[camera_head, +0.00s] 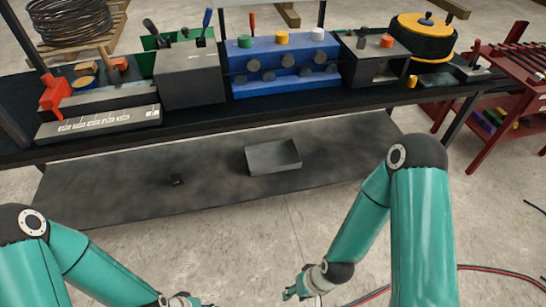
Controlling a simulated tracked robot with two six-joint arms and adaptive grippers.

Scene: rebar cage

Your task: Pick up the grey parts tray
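The grey parts tray (273,158) is a shallow, open, empty-looking tray with low walls. It rests on the dark lower shelf of the workbench, a little right of the shelf's middle. My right arm reaches down to the bottom edge, and its gripper (296,291) shows small there, on the near side of the tray and well apart from it. Its fingers are too small and cut off to tell open from shut. My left arm runs along the bottom left; only its wrist end shows at the frame edge, and its gripper is out of view.
A small black object (177,180) lies left of the tray on the lower shelf (110,185). The bench top (200,122) above overhangs it, carrying a grey box (190,78), a blue valve block (285,70) and a cable reel (424,40). A red cart (500,105) stands right.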

